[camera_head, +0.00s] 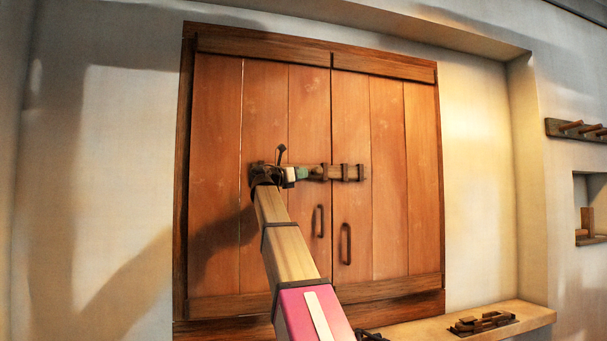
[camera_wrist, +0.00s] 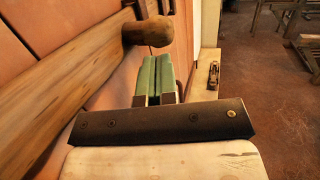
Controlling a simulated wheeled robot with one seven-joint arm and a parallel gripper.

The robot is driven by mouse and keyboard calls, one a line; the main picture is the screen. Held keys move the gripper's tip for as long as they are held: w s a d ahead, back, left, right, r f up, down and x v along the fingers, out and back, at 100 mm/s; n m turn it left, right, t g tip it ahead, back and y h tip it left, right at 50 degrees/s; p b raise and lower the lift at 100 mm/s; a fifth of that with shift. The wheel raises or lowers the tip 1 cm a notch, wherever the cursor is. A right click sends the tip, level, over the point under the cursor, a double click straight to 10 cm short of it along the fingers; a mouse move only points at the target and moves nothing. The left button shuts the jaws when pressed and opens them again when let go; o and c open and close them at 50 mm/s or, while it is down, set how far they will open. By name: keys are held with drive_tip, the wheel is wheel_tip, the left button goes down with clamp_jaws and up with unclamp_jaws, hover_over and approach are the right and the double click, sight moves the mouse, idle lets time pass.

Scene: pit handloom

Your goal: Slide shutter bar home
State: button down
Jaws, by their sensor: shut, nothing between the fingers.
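The wooden shutter bar (camera_head: 334,172) lies level across the seam of the closed two-leaf shutter (camera_head: 269,115), with its right part within dark brackets on the right leaf. My arm hides its left part. In the wrist view the bar (camera_wrist: 75,65) runs along the left, and a rounded wooden knob (camera_wrist: 148,32) stands out from it. My gripper (camera_head: 303,174) is in front of the bar near the seam. Its green fingers (camera_wrist: 158,75) are shut together and empty, close beside the knob. I cannot tell whether they touch it.
Two dark pull handles (camera_head: 346,243) stick out below the bar. A ledge (camera_head: 420,329) at lower right holds dark wooden and metal pieces (camera_head: 484,322). A peg rack (camera_head: 577,130) and a niche are on the right wall.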

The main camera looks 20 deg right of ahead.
drive_tip(key=v, duration=1)
drive_tip(key=shift+a, duration=0.1)
